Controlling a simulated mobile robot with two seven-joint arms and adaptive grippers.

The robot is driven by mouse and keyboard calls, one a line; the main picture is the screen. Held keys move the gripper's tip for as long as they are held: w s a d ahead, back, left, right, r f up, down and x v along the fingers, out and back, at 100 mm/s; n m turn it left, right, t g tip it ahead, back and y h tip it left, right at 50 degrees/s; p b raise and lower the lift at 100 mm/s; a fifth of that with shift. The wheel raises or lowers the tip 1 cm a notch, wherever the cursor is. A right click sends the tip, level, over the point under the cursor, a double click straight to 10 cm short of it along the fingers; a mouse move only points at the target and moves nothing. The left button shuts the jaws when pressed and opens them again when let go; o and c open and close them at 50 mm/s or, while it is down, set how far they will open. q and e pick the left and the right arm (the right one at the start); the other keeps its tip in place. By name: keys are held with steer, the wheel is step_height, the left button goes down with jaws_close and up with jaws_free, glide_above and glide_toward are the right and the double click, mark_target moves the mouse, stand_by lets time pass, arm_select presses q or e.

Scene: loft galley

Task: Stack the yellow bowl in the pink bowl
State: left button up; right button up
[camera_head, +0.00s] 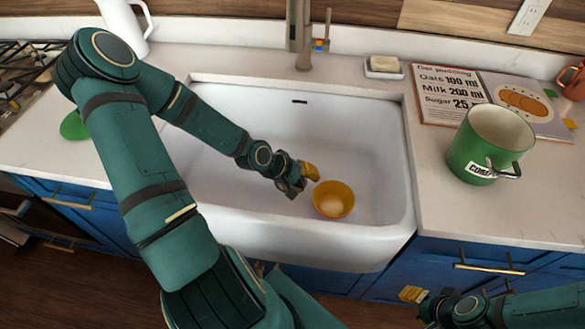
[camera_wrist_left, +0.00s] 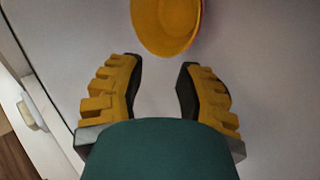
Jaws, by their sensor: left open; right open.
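The yellow bowl (camera_head: 333,200) sits upright in the sink (camera_head: 290,125), toward its front right. My left gripper (camera_head: 304,181) is in the sink just left of the bowl, open and empty. In the left wrist view the yellow bowl (camera_wrist_left: 167,22) lies just beyond the spread fingertips (camera_wrist_left: 161,66), not between them, and is cut off by the top edge. My right gripper (camera_head: 414,296) is low in front of the blue cabinets at the lower right, open with nothing seen in it. No pink bowl shows in either view.
A faucet (camera_head: 303,35) stands behind the sink. On the right counter are a green pot (camera_head: 478,150), an open recipe book (camera_head: 448,90) and a soap dish (camera_head: 383,67). A white pitcher (camera_head: 124,22) and a green object (camera_head: 74,126) are at left. The sink's rear floor is clear.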

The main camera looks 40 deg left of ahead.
arm_select(q)
steer(key=shift+p+v, duration=1.4)
steer(key=shift+v, duration=1.45)
